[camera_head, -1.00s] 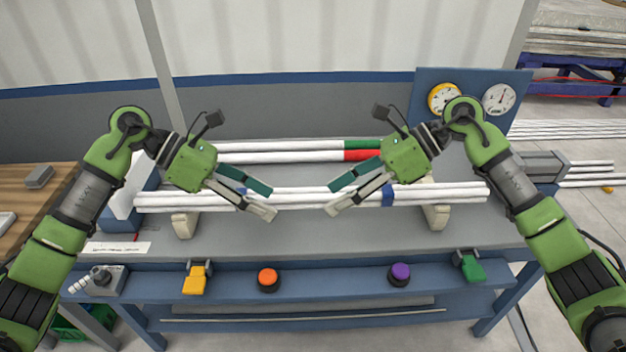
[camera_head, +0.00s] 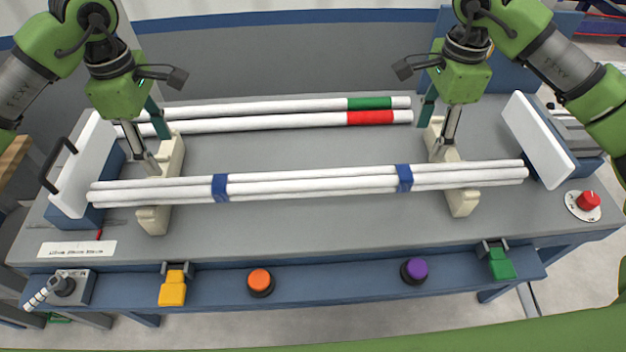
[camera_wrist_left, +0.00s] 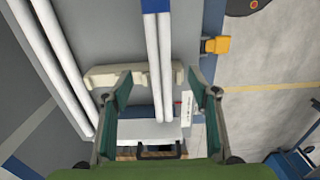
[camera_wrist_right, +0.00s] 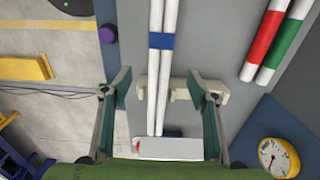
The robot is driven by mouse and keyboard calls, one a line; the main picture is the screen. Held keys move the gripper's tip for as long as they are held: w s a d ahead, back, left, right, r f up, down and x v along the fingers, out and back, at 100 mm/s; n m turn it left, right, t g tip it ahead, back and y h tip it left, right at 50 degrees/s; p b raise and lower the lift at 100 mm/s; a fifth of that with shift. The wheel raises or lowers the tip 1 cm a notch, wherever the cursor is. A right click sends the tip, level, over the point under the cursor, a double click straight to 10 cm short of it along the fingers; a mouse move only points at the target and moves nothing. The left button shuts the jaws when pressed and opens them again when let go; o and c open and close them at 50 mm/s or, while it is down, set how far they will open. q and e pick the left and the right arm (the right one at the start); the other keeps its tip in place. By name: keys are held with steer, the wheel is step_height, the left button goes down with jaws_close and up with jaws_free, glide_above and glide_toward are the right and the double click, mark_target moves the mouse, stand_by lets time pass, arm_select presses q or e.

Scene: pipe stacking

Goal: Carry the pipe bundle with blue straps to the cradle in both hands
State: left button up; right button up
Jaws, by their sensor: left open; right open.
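The pipe bundle with blue straps (camera_head: 310,184) is several white pipes lying across two cream support blocks (camera_head: 152,219) (camera_head: 463,203) on the bench. My left gripper (camera_head: 155,148) points down near its left end, open and empty. In the left wrist view the bundle (camera_wrist_left: 160,70) runs between the spread fingers (camera_wrist_left: 159,92). My right gripper (camera_head: 434,140) points down near the right end, also open. In the right wrist view the bundle (camera_wrist_right: 154,85) runs between its fingers (camera_wrist_right: 158,90). I cannot tell whether the cream blocks are the cradle.
Two loose pipes, one with a green band (camera_head: 370,104) and one with a red band (camera_head: 370,118), lie behind the bundle. White end plates (camera_head: 88,165) (camera_head: 538,140) stand beyond both bundle ends. Orange (camera_head: 260,281) and purple (camera_head: 414,269) buttons line the front rail.

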mark_target(179, 184)
arm_select(q)
step_height(179, 184, down, 14)
steer(key=shift+w+r, duration=0.1)
arm_select(e)
step_height(179, 184, down, 14)
steer(key=shift+w+r, duration=0.1)
steer(key=shift+w, duration=0.05)
arm_select(q)
jaws_close()
arm_select(e)
jaws_close()
